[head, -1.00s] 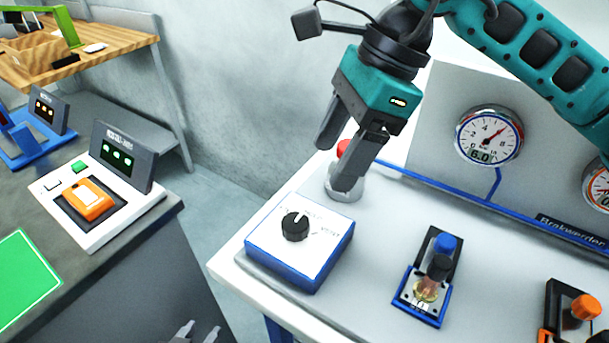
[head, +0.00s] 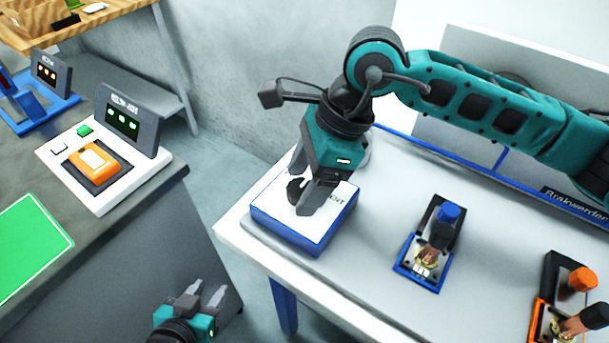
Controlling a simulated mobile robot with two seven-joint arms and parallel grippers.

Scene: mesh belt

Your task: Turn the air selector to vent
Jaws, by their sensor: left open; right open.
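The air selector is a blue box with a white top (head: 268,203) at the left end of the white bench, carrying a black round knob (head: 294,190). My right gripper (head: 301,188) is open and reaches down over the box, with its fingers at the knob, one on the far side and one on the near side. I cannot tell whether they touch it. The fingers hide much of the knob and its pointer mark. Part of a printed label shows right of the fingers. My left gripper (head: 205,293) is open and empty, low in the picture, left of the bench.
A blue-framed valve unit (head: 423,262) and an orange one (head: 553,300) stand right of the selector. A blue pipe (head: 440,153) runs along the bench's back. A dark counter at left holds a white device with an orange block (head: 92,168). A gap separates counter and bench.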

